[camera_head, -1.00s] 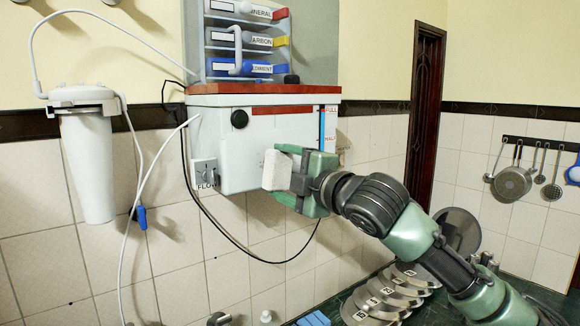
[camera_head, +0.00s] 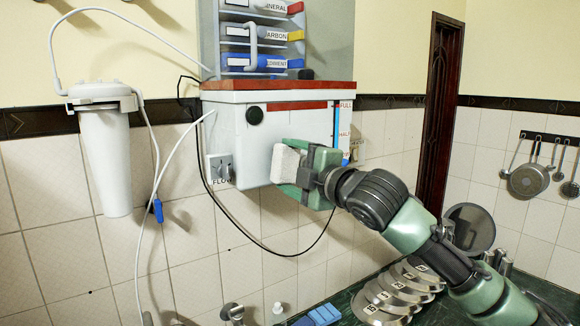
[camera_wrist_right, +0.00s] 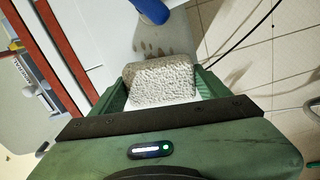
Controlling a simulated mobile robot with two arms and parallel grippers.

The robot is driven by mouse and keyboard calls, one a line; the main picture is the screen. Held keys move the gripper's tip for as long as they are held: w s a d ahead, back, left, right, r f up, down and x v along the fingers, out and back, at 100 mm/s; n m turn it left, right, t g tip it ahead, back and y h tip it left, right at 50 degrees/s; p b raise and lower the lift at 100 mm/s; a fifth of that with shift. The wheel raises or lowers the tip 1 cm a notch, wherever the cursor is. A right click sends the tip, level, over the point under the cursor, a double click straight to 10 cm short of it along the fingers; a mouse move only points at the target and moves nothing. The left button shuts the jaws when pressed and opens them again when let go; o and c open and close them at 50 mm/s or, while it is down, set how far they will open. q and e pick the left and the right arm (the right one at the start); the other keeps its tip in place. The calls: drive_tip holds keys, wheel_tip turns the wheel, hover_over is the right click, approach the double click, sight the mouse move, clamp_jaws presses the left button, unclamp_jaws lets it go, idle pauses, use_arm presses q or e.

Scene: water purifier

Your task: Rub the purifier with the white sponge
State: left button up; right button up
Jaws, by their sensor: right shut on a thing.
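The purifier (camera_head: 262,139) is a white box with a red-brown top, mounted on the wall at the middle of the head view. The white sponge (camera_head: 285,164) is a pale block in front of the purifier's lower front face. My right gripper (camera_head: 297,168) is shut on the sponge. In the right wrist view the sponge (camera_wrist_right: 165,84) sits between the green fingers, close to the purifier's white face (camera_wrist_right: 122,35), where grey-brown stains show. I cannot tell whether the sponge touches the face. My left gripper is not in view.
Filter drawers (camera_head: 262,38) stand above the purifier. A white filter cylinder (camera_head: 104,150) with hoses hangs at left. A dark cable (camera_head: 215,200) loops below. Several numbered lids (camera_head: 398,290) and a blue block (camera_head: 320,316) lie on the green counter. Utensils (camera_head: 530,178) hang at right.

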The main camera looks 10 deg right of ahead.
sight(299, 161)
drive_tip(key=shift+x, duration=1)
drive_tip(key=shift+d, duration=0.1)
drive_tip(key=shift+w+d, duration=0.3)
drive_tip(key=shift+d, duration=0.5)
drive_tip(key=shift+w+d, duration=0.3)
drive_tip(key=shift+d, duration=0.55)
drive_tip(key=shift+s+a, duration=0.3)
drive_tip(key=shift+a, duration=0.6)
drive_tip(key=shift+s+a, duration=0.35)
drive_tip(key=shift+a, duration=0.5)
drive_tip(key=shift+v, duration=0.75)
drive_tip(key=v, duration=0.3)
drive_tip(key=shift+s+d, duration=0.2)
drive_tip(key=shift+s, duration=0.3)
